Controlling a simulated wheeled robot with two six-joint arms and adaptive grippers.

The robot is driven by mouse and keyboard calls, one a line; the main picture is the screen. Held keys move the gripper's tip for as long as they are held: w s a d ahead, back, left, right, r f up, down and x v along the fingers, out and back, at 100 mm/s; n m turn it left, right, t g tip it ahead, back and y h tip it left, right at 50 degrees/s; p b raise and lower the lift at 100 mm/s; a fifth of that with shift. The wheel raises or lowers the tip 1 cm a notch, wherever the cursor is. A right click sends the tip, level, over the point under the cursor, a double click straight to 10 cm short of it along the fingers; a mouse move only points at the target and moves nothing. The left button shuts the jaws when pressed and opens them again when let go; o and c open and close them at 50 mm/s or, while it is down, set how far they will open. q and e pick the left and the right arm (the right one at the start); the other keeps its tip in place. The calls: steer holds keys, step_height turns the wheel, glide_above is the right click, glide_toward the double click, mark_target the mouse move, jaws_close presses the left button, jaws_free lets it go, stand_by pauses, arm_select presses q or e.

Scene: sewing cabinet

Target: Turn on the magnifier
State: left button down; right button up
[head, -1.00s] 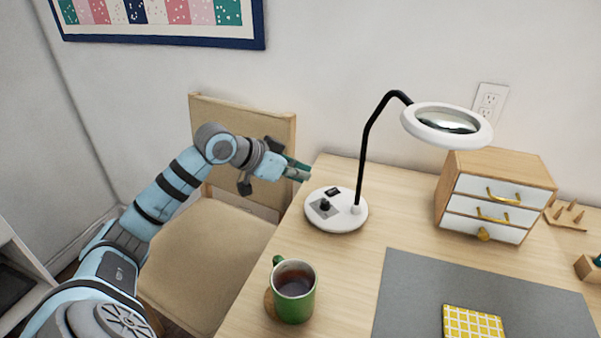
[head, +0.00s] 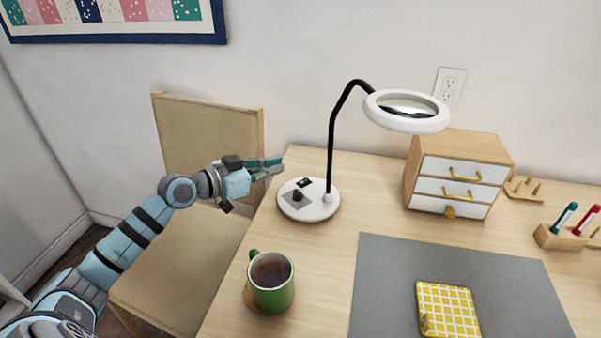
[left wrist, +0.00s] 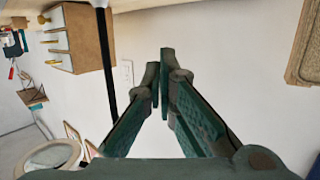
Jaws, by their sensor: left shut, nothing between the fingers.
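The magnifier is a lamp with a round white base (head: 322,209), a bent black stem (head: 332,130) and a white ring head (head: 378,117) around a lens. A black knob (head: 297,194) on a grey plate and a small black switch (head: 304,183) sit on the base. My left gripper (head: 280,165) is shut and empty, above the desk's left edge, just behind and left of the base, apart from the knob. In the left wrist view its green fingers (left wrist: 160,82) meet; the stem (left wrist: 106,70) passes left of them, and base and knob are not visible. My right gripper is out of view.
A green mug (head: 271,292) stands in front of the base. A small drawer cabinet (head: 462,146) stands to the right, behind a grey mat (head: 385,262) with a yellow checked item (head: 448,308). A chair (head: 207,140) is at left beneath my arm.

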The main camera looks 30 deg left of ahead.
arm_select(q)
steer(key=b, duration=0.2)
glide_above(304, 183)
steer(key=f, duration=0.2)
steer(key=shift+w+d+f, duration=0.15)
steer(key=shift+w+f, duration=0.05)
steer(key=shift+f, duration=0.1)
step_height(304, 183, down, 3)
steer(key=shift+s+r+b, duration=0.1)
steer(key=shift+s+b, duration=0.05)
steer(key=shift+b, duration=0.4)
steer(key=shift+f, duration=0.5)
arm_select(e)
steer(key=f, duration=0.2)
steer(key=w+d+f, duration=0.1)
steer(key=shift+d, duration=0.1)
arm_select(q)
steer(key=shift+a, duration=0.2)
